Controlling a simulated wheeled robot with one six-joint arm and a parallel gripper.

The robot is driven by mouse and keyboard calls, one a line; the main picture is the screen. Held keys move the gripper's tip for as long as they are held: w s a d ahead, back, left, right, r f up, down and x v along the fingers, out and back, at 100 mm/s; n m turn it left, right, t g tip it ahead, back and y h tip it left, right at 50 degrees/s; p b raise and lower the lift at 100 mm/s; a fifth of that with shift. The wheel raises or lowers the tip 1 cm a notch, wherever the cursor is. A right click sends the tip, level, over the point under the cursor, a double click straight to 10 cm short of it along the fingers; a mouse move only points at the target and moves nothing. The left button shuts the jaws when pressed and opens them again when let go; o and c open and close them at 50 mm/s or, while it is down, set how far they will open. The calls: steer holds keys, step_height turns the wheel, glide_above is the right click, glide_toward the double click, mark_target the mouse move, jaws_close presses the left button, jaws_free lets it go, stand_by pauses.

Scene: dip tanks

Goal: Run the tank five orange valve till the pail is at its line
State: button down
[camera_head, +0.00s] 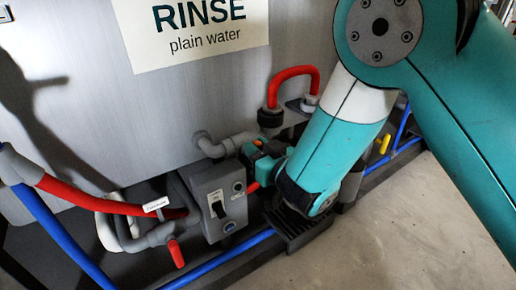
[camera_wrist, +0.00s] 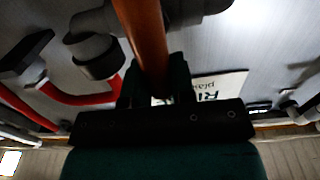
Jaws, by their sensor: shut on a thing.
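An orange valve handle (camera_wrist: 142,35) runs down between the fingers of my gripper (camera_wrist: 155,78) in the wrist view. The fingers are shut on it. In the head view my gripper (camera_head: 258,152) is low at the front of the grey tank (camera_head: 150,110), just right of a grey switch box, and only a small orange bit of the handle (camera_head: 259,143) shows. My arm covers the rest of the valve and its outlet. I cannot make out a pail or its line in either view. No tank number is readable.
A sign (camera_head: 203,30) on the tank reads RINSE, plain water. The grey switch box (camera_head: 217,200), a red-handled valve (camera_head: 175,253), red hoses (camera_head: 291,72) and blue pipes (camera_head: 62,235) crowd the tank's foot. A black grate (camera_head: 300,235) lies below my wrist. Floor (camera_head: 370,240) at right is clear.

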steer(key=shift+s+n, duration=0.1)
steer(key=shift+n, duration=0.2)
steer(key=shift+s+a+f+n+b, duration=0.2)
steer(key=shift+n+b, duration=0.35)
steer(key=shift+n, duration=0.55)
steer(key=shift+s+a+f+n+b, duration=0.1)
steer(key=shift+a+n+b, duration=0.3)
steer(key=shift+n, duration=0.7)
steer(key=shift+s+a+f+n+b, duration=0.15)
steer(key=shift+n+b, duration=0.5)
steer(key=shift+n, duration=0.45)
steer(key=shift+r, duration=0.1)
steer(key=c, duration=1)
jaws_free()
steer(key=shift+o, duration=0.2)
